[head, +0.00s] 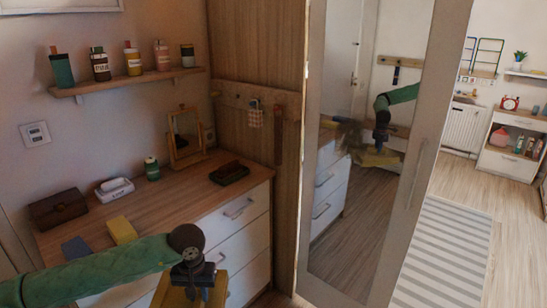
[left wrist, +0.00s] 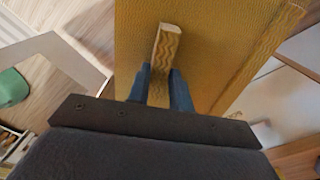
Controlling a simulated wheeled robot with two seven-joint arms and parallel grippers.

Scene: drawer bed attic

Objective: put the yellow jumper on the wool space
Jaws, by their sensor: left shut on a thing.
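The yellow jumper (head: 217,291) hangs from my left gripper (head: 192,283) at the bottom of the head view, in front of the white drawers. In the left wrist view the jumper (left wrist: 215,45) is a broad, flat, mustard-yellow piece. The left gripper's dark fingers (left wrist: 160,80) are shut on a raised, ribbed fold of it. The jumper is clear of the dresser top and lower than it in the picture. I cannot tell which place is the wool space. My right gripper is out of view.
The wooden dresser top (head: 205,188) holds a dark box (head: 58,208), a white dish (head: 114,189), a yellow block (head: 121,231), a blue-grey block (head: 76,249), a green jar (head: 152,169) and a dark tray (head: 229,173). A mirrored wardrobe door (head: 345,215) stands right, reflecting my arm.

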